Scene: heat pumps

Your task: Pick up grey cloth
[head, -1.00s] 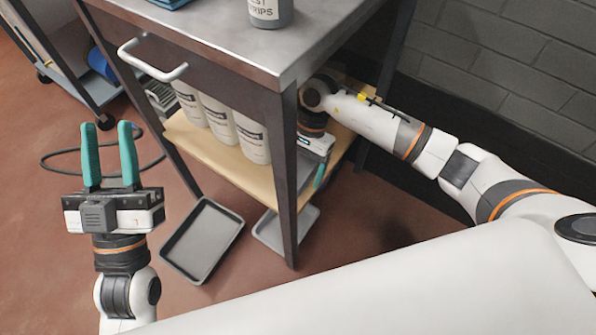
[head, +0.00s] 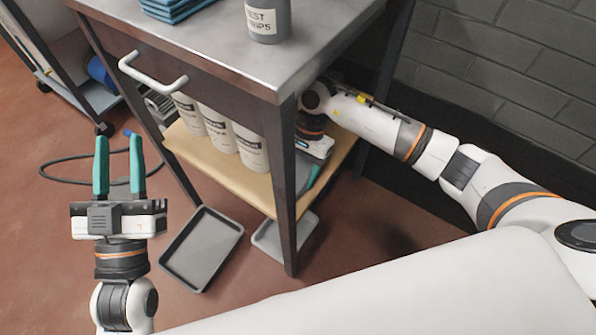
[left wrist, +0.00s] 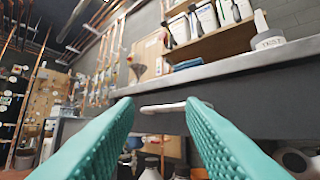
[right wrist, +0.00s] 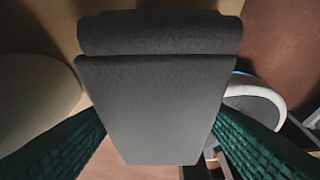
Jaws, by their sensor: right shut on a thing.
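The grey cloth (right wrist: 150,75) fills the middle of the right wrist view, a folded dark grey bundle with a rounded fold along its far edge. My right gripper (right wrist: 154,125) is shut on it, with a green finger against each side. In the head view the right gripper (head: 313,176) is under the tabletop, at the lower shelf, partly behind the table leg; the cloth is hidden there. My left gripper (head: 119,140) is open and empty, fingers up, left of the table. In the left wrist view it (left wrist: 160,105) faces the drawer handle.
The metal table (head: 225,45) carries a labelled grey bottle (head: 267,20) and blue folded cloths (head: 172,8). Its wooden lower shelf (head: 225,172) holds white containers (head: 220,130) left of my right gripper. A drawer handle (head: 150,72) sticks out. Grey trays (head: 202,250) lie on the floor.

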